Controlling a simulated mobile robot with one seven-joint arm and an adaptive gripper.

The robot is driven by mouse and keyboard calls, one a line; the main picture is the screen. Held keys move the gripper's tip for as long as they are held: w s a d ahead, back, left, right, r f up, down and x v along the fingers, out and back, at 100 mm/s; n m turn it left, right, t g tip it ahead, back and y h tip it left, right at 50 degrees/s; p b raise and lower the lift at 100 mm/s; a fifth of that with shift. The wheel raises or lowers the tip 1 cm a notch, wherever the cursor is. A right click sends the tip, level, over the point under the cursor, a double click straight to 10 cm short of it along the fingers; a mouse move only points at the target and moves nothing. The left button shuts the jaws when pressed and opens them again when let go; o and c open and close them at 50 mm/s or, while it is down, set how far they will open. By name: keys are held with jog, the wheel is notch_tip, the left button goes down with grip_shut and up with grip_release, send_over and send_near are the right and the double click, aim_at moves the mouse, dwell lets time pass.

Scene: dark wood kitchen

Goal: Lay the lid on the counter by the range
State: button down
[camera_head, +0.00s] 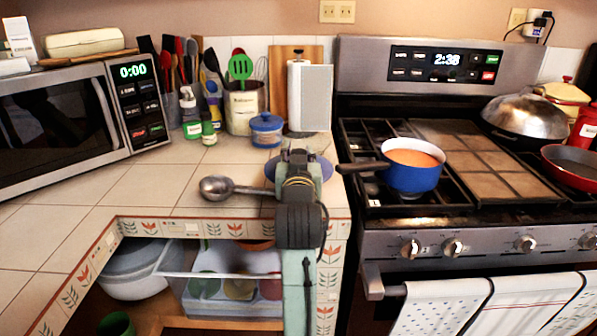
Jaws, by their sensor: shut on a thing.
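A blue lid (326,168) shows on both sides of my gripper, at the right end of the tiled counter (140,188), left of the range. My gripper (297,157) is in front of the lid and hides its middle. The gripper looks shut on the lid. I cannot tell whether the lid touches the counter or is just above it. The range (460,218) stands to the right. On its left burner is a blue pot (410,178) with orange contents, uncovered, its dark handle pointing left toward my gripper.
A metal ladle (216,188) lies left of my gripper. A blue-lidded jar (266,131), a utensil crock (244,108) and a white box-like object (310,97) stand behind. A microwave (60,125) fills the left. Counter tiles left of the ladle are clear.

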notch_tip(320, 180, down, 4)
jog(key=shift+f, duration=0.1)
jog(key=c, duration=1.2)
grip_release()
